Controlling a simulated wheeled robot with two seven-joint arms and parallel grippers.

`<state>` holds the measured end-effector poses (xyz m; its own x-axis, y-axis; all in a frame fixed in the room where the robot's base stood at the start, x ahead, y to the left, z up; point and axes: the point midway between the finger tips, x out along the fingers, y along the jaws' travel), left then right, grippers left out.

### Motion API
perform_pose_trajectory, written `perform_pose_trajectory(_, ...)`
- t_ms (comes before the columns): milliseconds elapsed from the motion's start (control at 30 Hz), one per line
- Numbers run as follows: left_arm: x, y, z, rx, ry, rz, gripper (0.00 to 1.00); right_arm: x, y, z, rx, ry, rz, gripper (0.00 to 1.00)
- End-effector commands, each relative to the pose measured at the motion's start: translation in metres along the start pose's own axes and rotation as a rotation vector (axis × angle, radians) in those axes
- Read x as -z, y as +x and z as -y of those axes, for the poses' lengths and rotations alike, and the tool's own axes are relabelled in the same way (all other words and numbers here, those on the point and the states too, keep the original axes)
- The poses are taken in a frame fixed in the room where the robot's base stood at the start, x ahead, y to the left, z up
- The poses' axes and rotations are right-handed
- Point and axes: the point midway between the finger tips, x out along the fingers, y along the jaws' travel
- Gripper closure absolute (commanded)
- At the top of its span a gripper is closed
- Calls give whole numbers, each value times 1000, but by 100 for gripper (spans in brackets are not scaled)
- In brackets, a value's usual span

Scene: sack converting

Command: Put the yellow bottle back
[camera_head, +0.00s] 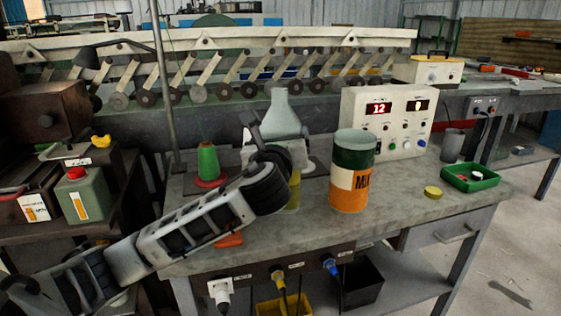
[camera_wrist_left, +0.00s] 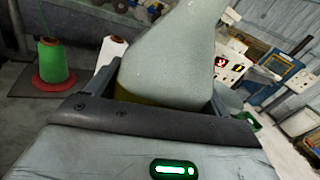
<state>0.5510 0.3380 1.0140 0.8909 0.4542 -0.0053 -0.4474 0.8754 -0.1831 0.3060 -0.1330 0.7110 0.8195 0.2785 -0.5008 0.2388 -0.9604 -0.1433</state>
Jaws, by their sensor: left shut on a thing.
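The yellow bottle (camera_head: 281,117) has a pale grey tapered upper part, and a strip of yellow (camera_head: 293,192) shows below my gripper. My left gripper (camera_head: 270,148) reaches in over the bench and is shut on the bottle's middle, which my wrist partly hides. In the left wrist view the grey bottle (camera_wrist_left: 173,55) rises between the jaws (camera_wrist_left: 155,112), with a little yellow at the grip. The bottle stands near upright in the head view; I cannot tell whether its base touches the bench. My right gripper is not in view.
On the bench (camera_head: 420,205) stand a green thread cone (camera_head: 208,162) at left, a MIX can (camera_head: 352,172) at right of the bottle, and a control box (camera_head: 390,120) behind. A yellow lid (camera_head: 433,192) and green tray (camera_head: 470,178) lie further right. The front right bench top is clear.

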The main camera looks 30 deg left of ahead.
Motion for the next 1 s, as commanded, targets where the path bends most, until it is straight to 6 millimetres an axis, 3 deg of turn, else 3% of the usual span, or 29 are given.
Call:
perform_pose_trajectory(267,15,13,-4,-1,0,2,90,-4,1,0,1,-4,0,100)
perform_pose_trajectory(500,46,14,-10,0,1,1,90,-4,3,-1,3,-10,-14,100)
perform_pose_trajectory(867,48,14,-10,1,1,2,90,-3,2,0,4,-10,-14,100)
perform_pose_trajectory(900,48,14,-10,1,1,1,8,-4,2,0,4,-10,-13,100)
perform_pose_trajectory(933,48,14,-10,1,1,1,0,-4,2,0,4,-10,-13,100)
perform_pose_trajectory(1000,48,14,-10,0,0,1,0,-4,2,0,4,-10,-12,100)
